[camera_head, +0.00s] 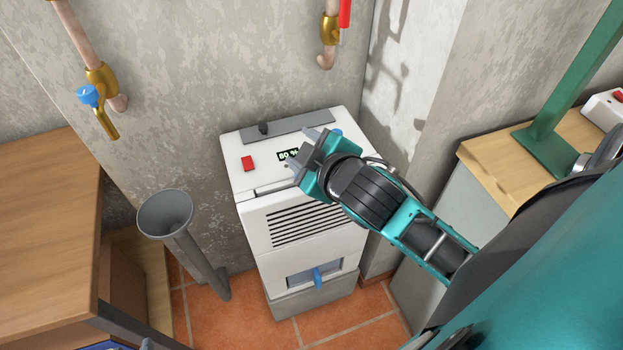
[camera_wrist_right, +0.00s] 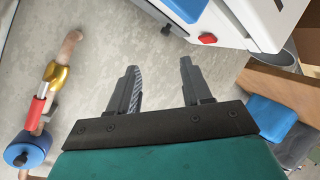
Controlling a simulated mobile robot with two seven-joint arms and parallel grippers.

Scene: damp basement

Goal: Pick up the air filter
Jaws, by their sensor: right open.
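I cannot single out an air filter in either view. A white dehumidifier (camera_head: 290,225) stands against the wall, with a louvred grille (camera_head: 305,224) on its front and a narrow dark slot at the front edge of its top. Its top bears a red button (camera_head: 248,163) and a small display. My right gripper (camera_head: 303,150) is open over the top and hides part of it. In the right wrist view, the open fingers (camera_wrist_right: 160,66) have nothing between them, and the dehumidifier's edge (camera_wrist_right: 250,22) shows beyond them. My left gripper is not in view.
A grey funnel-topped pipe (camera_head: 166,214) stands left of the dehumidifier, near a wooden bench (camera_head: 50,215). A wooden worktop (camera_head: 512,160) with a green post (camera_head: 565,100) is at right. Pipe valves (camera_head: 102,80) stick out from the wall.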

